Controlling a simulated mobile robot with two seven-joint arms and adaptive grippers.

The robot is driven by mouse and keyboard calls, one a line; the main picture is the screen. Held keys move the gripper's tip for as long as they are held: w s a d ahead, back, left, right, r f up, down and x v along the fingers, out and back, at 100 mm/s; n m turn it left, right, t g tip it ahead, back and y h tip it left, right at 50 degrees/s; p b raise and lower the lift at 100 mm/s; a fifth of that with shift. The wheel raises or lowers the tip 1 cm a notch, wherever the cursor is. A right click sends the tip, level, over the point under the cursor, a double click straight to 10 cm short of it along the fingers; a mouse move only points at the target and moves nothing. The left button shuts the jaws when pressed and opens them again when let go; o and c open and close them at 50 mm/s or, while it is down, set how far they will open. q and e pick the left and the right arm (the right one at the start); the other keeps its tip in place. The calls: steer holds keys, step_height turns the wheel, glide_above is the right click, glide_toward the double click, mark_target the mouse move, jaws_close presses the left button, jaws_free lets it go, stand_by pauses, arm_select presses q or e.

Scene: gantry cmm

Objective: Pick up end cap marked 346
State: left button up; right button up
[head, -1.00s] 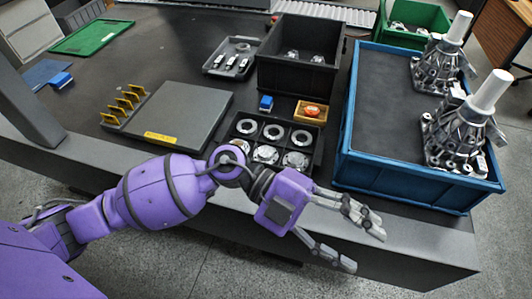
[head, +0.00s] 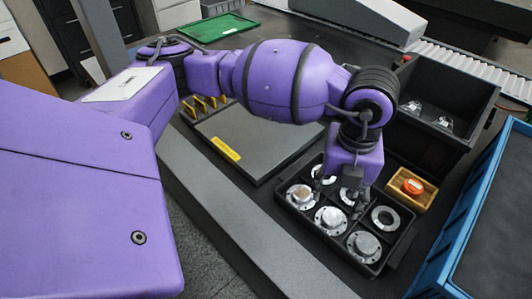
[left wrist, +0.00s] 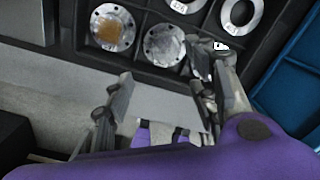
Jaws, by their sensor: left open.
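The end caps lie in a black divided tray (head: 312,226). The near row holds a cap with a brownish centre (head: 301,195), a middle silver cap (head: 331,220) and a right silver cap (head: 364,246). The far row holds ring-shaped caps, one clear at the right (head: 385,218). My left gripper (head: 352,207) points down over the tray, open. In the left wrist view its fingers (left wrist: 165,85) are spread, with the brownish cap (left wrist: 112,27) and middle cap (left wrist: 164,45) beyond them. The right finger covers most of another cap. I cannot read 346 on any cap. My right gripper is not seen.
A small wooden box (head: 424,199) with an orange item stands right of the tray. A black bin (head: 450,90) is behind it, and a blue crate (head: 478,215) at the right. A grey plate (head: 255,140) with yellow holders lies left.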

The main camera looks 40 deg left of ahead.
mark_target(331, 217)
arm_select(q)
steer(key=shift+f, duration=0.95)
steer(key=f, duration=0.7)
steer(key=shift+w+d+b, duration=0.1)
steer(key=shift+w+b, duration=0.2)
steer(key=shift+b, duration=0.05)
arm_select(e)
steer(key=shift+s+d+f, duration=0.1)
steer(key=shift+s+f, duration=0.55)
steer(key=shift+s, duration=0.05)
arm_select(q)
steer(key=c, duration=1.3)
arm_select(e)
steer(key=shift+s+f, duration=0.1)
arm_select(q)
steer(key=shift+r, duration=0.1)
steer(key=shift+c, duration=0.2)
